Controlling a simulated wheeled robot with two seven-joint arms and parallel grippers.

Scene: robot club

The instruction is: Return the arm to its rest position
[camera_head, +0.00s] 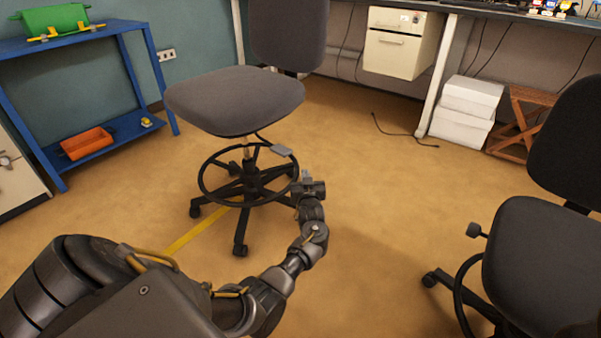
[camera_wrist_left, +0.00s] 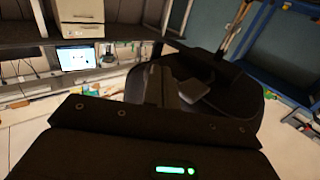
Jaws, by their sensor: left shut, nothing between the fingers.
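My left arm comes in from the lower left of the head view and reaches out over the open floor. My left gripper (camera_head: 307,181) is at its far end, shut and empty, in front of the base of a grey swivel chair (camera_head: 235,97). I cannot tell whether it touches the chair. In the left wrist view the gripper (camera_wrist_left: 178,85) shows dark against a dark chair seat (camera_wrist_left: 245,105). My right gripper is not in view.
A second dark chair (camera_head: 545,265) stands at the right. A blue shelf (camera_head: 100,140) at the left holds a green bin (camera_head: 52,22) and an orange bin (camera_head: 87,143). White boxes (camera_head: 465,110) stand under the desk at the back right. The floor between the chairs is clear.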

